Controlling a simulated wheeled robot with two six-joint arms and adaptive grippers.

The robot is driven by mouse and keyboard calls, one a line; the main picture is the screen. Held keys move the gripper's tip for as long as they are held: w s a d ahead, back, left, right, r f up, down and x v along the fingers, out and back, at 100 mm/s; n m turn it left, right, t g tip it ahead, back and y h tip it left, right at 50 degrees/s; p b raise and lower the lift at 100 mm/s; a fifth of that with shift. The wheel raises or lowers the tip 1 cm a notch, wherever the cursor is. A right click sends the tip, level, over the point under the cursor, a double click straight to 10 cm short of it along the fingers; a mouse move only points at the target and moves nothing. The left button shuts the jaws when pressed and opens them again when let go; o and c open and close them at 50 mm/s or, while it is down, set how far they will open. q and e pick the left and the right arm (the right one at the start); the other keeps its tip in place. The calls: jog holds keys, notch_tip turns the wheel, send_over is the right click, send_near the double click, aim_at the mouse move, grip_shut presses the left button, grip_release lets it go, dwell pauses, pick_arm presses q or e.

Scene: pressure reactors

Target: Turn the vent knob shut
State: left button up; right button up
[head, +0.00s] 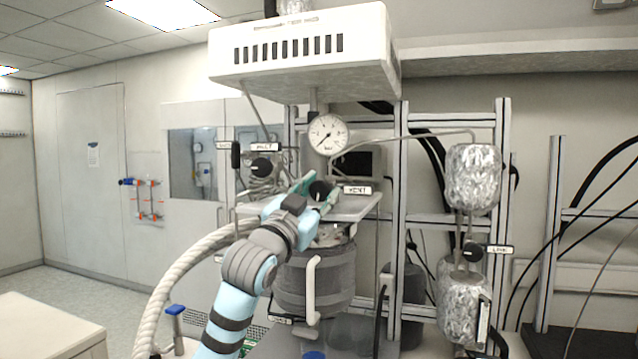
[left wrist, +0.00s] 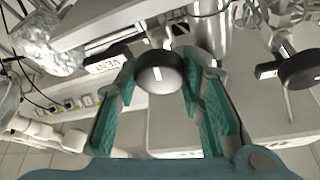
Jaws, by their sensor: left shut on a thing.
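The vent knob (head: 320,190) is a round black knob beside the VENT label (head: 357,190), below the pressure gauge. My left gripper (head: 314,192) reaches it from the lower left, with its teal fingers on either side of it. In the left wrist view the vent knob (left wrist: 160,72) sits between the fingertips of the gripper (left wrist: 158,80), which is shut on it. A pale mark shows on the knob's face. The fingers hide part of the knob in the head view. My right gripper is in neither view.
The inlet knob (head: 261,164) is close by to the left; a similar black knob (left wrist: 300,68) shows in the left wrist view. The pressure gauge (head: 327,134) is just above. The reactor vessel (head: 330,280) stands below. Foil-wrapped cylinders (head: 472,180) are at the right.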

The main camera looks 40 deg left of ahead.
pick_arm(q)
jog(key=m+h+p, duration=0.1)
jog(key=m+p, duration=0.1)
jog(key=m+h+p, duration=0.1)
jog(key=m+p, duration=0.1)
jog(key=m+h+p, duration=0.1)
jog(key=m+p, duration=0.2)
jog(key=shift+r+g, duration=0.3)
jog(key=shift+g, duration=0.1)
jog(key=shift+m+h+p, duration=0.35)
jog(key=shift+m+h, duration=0.05)
jog(key=shift+m, duration=0.3)
jog(key=m+g, duration=0.1)
jog(key=m, duration=0.2)
jog(key=shift+f+h+p, duration=0.15)
jog(key=shift+h+p, duration=0.15)
jog(key=shift+h, duration=0.1)
jog(key=m+g, duration=0.1)
jog(key=m, duration=0.2)
jog(key=m+g, duration=0.1)
jog(key=m, duration=0.2)
jog(key=shift+m+g+h, duration=0.3)
jog(key=o, duration=1.1)
jog(key=shift+w+a, duration=0.1)
jog(key=shift+o, duration=0.2)
jog(key=shift+f, duration=0.1)
